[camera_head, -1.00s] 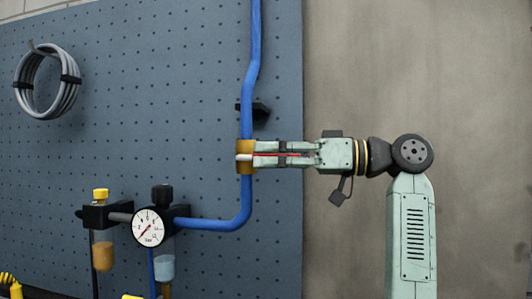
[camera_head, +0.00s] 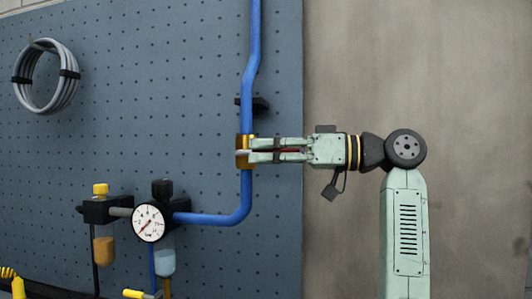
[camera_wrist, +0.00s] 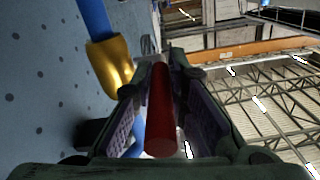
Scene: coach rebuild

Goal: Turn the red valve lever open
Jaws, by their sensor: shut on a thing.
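The red valve lever (camera_wrist: 160,110) lies lengthwise between the fingers of my gripper (camera_wrist: 150,100) in the wrist view. My gripper (camera_head: 278,150) is shut on the lever and reaches in from the right in the head view, where the fingers hide nearly all of the lever. The lever points sideways to the right, across the upright blue pipe. The brass valve body (camera_head: 245,152) sits on the blue pipe (camera_head: 247,192) just left of the fingertips. It also shows in the wrist view (camera_wrist: 112,68).
A pressure gauge (camera_head: 149,223) with a filter unit is at lower left on the blue pegboard (camera_head: 130,130). A grey hose coil (camera_head: 42,77) hangs at upper left. A black pipe clamp (camera_head: 260,105) is above the valve. Bare wall is on the right.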

